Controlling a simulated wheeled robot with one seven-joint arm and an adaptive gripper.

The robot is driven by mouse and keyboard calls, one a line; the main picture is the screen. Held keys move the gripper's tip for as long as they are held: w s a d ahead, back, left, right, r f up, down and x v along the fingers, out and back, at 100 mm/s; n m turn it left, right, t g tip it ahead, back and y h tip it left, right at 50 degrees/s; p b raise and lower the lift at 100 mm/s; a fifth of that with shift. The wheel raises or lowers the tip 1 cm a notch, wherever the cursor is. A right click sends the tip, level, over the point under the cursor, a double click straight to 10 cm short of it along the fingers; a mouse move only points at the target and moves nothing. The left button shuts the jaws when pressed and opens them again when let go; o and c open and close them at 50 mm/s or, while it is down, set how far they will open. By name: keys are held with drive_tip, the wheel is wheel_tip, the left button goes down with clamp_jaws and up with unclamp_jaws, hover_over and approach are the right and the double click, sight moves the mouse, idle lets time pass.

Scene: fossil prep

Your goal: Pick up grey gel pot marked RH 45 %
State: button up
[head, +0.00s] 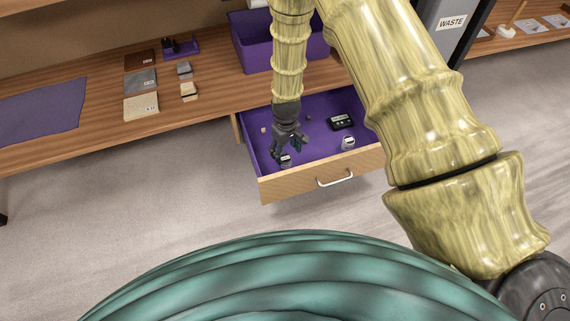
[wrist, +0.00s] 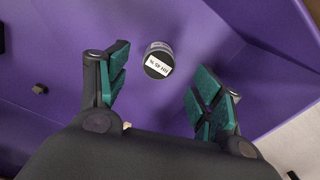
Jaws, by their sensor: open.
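The grey gel pot (wrist: 158,71) shows in the wrist view with a white label, upside down there, that appears to read RH 45 %. It stands on the purple floor of the open drawer, and in the head view it is near the drawer's front left (head: 286,160). My gripper (wrist: 161,62) is open, with its green-padded fingers on either side of the pot in the wrist view and no visible contact. In the head view my gripper (head: 286,148) reaches down into the drawer, just above and behind the pot. Its exact height above the pot is hard to tell.
The open drawer (head: 318,180) has a wooden front with a handle. Inside it, a second pot (head: 348,142) and a black device (head: 341,122) lie to the right, with small lumps (head: 309,116) near the back. A purple bin (head: 255,45) stands on the bench above.

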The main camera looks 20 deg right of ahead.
sight(285, 158)
drive_tip(key=shift+w+f+b, duration=0.15)
drive_tip(key=shift+f+b, duration=1.8)
drive_tip(key=shift+f, duration=1.4)
drive_tip(key=c, duration=1.1)
